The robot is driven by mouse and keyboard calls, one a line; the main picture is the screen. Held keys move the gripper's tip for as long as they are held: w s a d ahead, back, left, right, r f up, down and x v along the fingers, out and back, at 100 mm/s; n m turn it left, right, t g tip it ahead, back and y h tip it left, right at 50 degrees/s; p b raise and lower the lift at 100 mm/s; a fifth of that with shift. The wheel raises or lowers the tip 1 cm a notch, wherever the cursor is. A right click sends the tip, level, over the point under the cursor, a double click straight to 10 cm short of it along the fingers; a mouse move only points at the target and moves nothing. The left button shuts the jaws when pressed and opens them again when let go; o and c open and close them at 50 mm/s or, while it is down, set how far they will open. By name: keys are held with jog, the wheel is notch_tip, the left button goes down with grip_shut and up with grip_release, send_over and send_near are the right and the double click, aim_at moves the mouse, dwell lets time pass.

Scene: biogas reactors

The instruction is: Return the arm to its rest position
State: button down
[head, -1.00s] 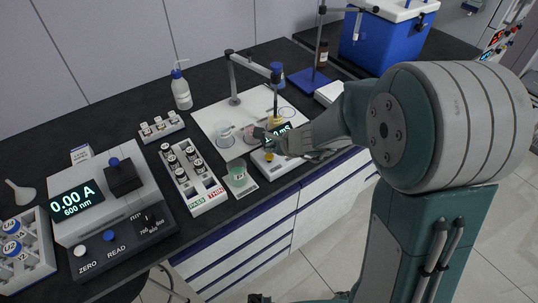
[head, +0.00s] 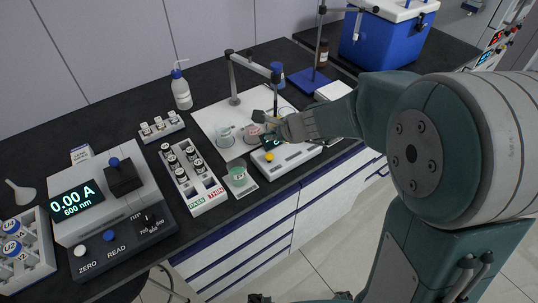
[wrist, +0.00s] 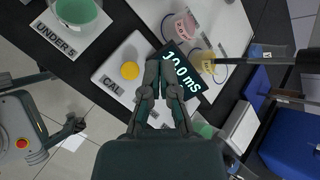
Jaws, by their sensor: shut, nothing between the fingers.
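My arm reaches in from the right in the head view, bent at a large elbow joint. My gripper (head: 268,122) is above the bench, over the far side of the conductivity meter (head: 284,155). In the wrist view my gripper (wrist: 160,72) has its fingers together and empty, in front of the meter's display, which reads in mS and is partly hidden. The meter's yellow button (wrist: 130,70) and CAL label show left of the fingers. I cannot see any contact between the fingers and the meter.
A probe stand (head: 233,75) rises behind my gripper, with cups on the white mat (head: 211,118). A green cup (head: 238,174) stands left of the meter. A vial rack (head: 208,191) and photometer (head: 105,205) are further left. The floor before the bench is open.

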dwell(0.4)
jog(key=shift+s+r, duration=0.2)
jog(key=shift+r, duration=0.1)
jog(key=s+d+r+n+h, duration=0.2)
jog(key=s+d+r+n, duration=0.1)
jog(key=s+n, duration=0.3)
jog(key=s+d+r+n+h, duration=0.2)
jog(key=s+d+r+n, duration=0.2)
jog(key=s, duration=0.6)
jog(key=s+d+r+n+h, duration=0.2)
jog(key=s+d+r+n, duration=0.1)
jog(key=s+d+n, duration=0.4)
jog(key=shift+s+r+n+g+h, duration=0.3)
jog(key=shift+s+n+g, duration=0.1)
jog(key=shift+s, duration=0.6)
